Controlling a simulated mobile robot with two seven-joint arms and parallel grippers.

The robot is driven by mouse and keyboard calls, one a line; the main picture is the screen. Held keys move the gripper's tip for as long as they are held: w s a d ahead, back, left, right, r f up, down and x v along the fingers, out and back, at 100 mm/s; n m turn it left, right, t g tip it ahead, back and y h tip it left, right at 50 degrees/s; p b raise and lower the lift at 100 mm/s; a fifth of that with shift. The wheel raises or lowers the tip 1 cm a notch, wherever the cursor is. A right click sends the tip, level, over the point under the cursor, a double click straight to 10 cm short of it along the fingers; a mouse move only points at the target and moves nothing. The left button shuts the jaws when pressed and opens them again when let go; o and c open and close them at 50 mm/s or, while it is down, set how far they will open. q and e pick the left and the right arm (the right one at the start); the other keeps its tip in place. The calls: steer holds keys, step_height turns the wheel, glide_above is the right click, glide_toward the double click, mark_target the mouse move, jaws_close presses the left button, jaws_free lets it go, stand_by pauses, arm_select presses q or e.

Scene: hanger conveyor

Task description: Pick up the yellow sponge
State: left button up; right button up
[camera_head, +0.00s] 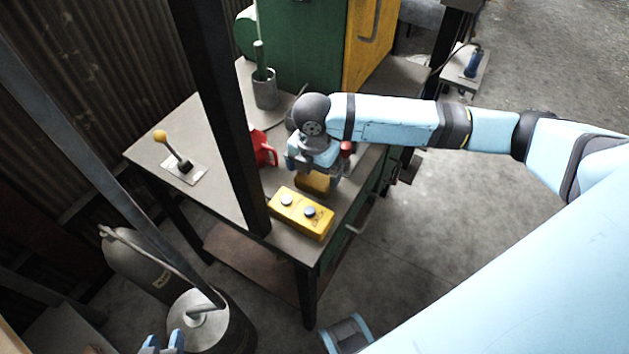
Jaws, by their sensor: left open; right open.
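The yellow sponge (313,183) is a small block near the front right of the metal workbench (217,130), just behind a yellow two-button box (285,212). My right gripper (314,171) reaches in from the right and points down over the sponge. Its jaws are open, and the gripper hides the sponge's upper part. I cannot tell whether the fingers touch the sponge. My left gripper (162,344) shows only as light blue tips at the bottom edge, lower left, open and far from the bench.
A red object (264,149) lies left of my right gripper. A lever with a yellow knob (160,136), a grey cup (265,93) and a green machine (300,45) are on the bench. A dark post (226,120) crosses in front. A drum (215,325) stands lower left.

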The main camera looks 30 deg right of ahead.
mark_target(315, 177)
steer(key=f, duration=0.3)
steer(key=shift+d+f, duration=0.2)
steer(key=shift+f, duration=0.15)
steer(key=c, duration=0.6)
steer(key=shift+r, duration=0.1)
step_height(315, 177, up, 20)
steer(key=p, duration=0.2)
steer(key=shift+p, duration=0.3)
steer(key=o, duration=0.3)
steer(key=shift+w, duration=0.1)
steer(key=shift+c, duration=1.2)
